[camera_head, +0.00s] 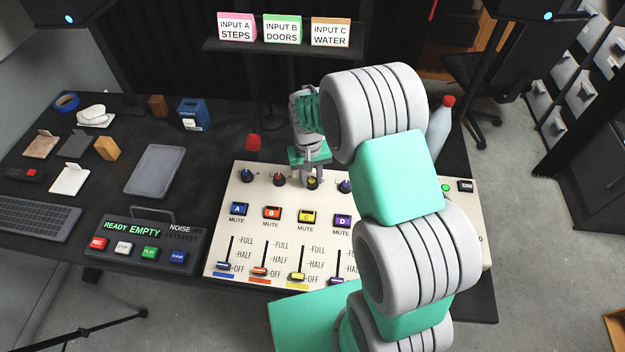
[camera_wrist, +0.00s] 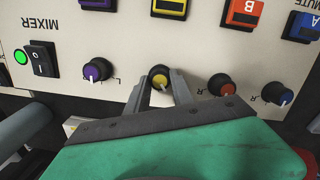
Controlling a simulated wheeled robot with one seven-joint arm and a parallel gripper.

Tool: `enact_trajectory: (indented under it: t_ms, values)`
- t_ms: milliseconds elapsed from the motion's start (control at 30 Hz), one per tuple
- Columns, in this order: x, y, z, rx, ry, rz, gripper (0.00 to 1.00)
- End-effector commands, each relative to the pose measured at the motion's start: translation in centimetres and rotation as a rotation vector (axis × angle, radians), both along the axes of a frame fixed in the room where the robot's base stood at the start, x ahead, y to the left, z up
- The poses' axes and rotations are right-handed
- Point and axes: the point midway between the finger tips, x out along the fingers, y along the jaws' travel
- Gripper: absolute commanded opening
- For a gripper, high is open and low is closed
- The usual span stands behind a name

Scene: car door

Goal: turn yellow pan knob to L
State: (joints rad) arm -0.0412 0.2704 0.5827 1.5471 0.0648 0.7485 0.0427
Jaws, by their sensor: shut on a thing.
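The yellow pan knob (camera_head: 312,184) is on the cream mixer panel (camera_head: 340,265), in the row of knobs above the mute buttons. In the wrist view the knob (camera_wrist: 159,76) sits between the two fingers, its yellow cap showing. My gripper (camera_head: 313,176) reaches down onto it from behind; in the wrist view the gripper (camera_wrist: 160,88) is shut on the knob, one finger on each side. The fingers cover part of the knob and the lettering beside it. I cannot tell clearly which way its pointer faces.
A red knob (camera_wrist: 222,85) and a purple knob (camera_wrist: 97,70) flank it closely, with a blue knob (camera_wrist: 277,94) farther along. Mute buttons and sliders lie on the panel's near side. A bottle (camera_head: 440,125) stands at right.

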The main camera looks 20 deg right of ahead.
Motion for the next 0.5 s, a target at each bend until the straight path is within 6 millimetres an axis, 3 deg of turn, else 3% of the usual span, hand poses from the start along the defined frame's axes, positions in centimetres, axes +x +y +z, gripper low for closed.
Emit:
enact_trajectory:
  t_ms: [500]
  values:
    - [-0.02, 0.18, -0.04, -0.048, 0.020, 0.369, 0.00]
